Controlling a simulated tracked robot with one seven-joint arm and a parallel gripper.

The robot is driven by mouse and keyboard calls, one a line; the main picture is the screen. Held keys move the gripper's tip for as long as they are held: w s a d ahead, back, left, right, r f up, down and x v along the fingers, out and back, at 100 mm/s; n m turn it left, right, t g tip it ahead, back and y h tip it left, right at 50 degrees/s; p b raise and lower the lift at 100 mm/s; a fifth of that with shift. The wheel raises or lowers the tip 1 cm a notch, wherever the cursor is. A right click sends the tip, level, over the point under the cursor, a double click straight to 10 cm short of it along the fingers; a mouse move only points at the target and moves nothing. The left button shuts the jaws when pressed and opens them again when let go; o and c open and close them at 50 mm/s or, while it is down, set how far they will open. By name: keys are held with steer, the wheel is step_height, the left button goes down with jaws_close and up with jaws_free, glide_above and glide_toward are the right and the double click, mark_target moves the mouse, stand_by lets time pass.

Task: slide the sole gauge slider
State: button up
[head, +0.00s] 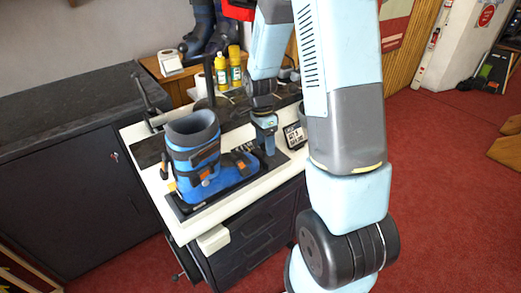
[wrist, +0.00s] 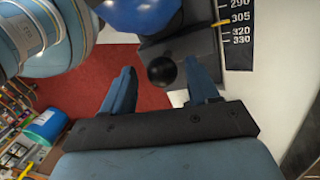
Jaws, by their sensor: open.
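The sole gauge's slider shows in the wrist view as a dark block (wrist: 188,42) with a round black knob (wrist: 161,71). A scale (wrist: 238,38) beside it carries numbers from 290 to 330, with a yellow mark near 305. A blue ski boot (head: 197,152) stands upright on the gauge's dark base (head: 205,207); part of it also shows at the top of the wrist view (wrist: 140,14). My gripper (wrist: 160,72) is open, its two fingers on either side of the knob with visible gaps. In the head view my gripper (head: 268,148) points down beyond the boot's toe.
The gauge sits on a white bench top (head: 150,180) above dark drawers. A small sign (head: 294,136) stands to the right of my gripper. Yellow bottles (head: 235,65) and a paper roll (head: 170,62) stand behind. Red carpet (head: 440,150) lies open at the right.

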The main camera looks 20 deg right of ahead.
steer(key=shift+s+f, duration=0.2)
steer(key=shift+f, duration=0.8)
steer(key=shift+c, duration=0.3)
jaws_close()
